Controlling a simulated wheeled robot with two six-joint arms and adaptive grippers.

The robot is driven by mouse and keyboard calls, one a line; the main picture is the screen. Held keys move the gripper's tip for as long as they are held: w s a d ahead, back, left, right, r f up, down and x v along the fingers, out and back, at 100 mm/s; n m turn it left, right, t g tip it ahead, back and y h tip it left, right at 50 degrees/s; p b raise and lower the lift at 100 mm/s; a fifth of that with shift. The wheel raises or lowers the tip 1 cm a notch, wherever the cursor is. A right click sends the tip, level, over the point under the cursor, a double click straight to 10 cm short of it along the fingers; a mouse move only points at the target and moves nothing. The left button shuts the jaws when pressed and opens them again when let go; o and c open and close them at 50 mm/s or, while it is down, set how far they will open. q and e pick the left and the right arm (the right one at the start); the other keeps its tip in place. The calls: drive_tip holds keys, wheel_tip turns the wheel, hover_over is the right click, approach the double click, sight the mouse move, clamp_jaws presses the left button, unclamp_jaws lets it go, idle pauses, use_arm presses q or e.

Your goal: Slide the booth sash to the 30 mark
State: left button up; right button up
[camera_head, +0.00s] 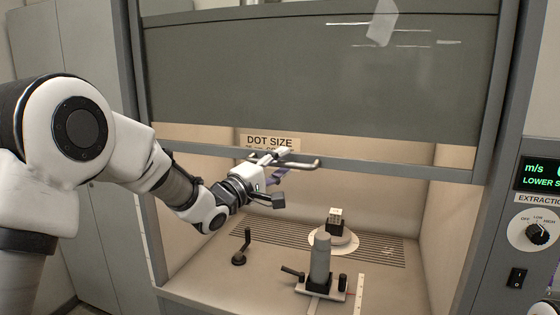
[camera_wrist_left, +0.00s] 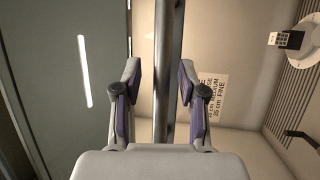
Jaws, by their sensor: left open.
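The booth sash (camera_head: 320,85) is a dark, translucent panel across the upper part of the booth, with a grey bottom rail (camera_head: 400,169). A pale bar handle (camera_head: 308,165) sticks out from this rail. My left gripper (camera_head: 272,168) is open at the handle. In the left wrist view, a long bar (camera_wrist_left: 168,80) runs between the two spread fingers (camera_wrist_left: 160,85), with gaps on both sides. A pale strip (camera_head: 149,245) runs down the booth's left post; no 30 mark is legible. My right gripper is not in view.
Inside the booth are a small cube (camera_head: 335,215) on a round white stand, a grey cylinder device (camera_head: 320,260), a black lever (camera_head: 241,250) and a white ruler (camera_head: 360,295). A "DOT SIZE" sign (camera_head: 270,142) hangs behind the rail. A control panel (camera_head: 535,225) stands at right.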

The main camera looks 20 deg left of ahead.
use_arm(q)
clamp_jaws()
wheel_tip(320, 180, down, 20)
drive_tip(key=b, duration=1.1)
unclamp_jaws()
drive_tip(key=shift+w+f, duration=0.1)
drive_tip(key=v, duration=1.2)
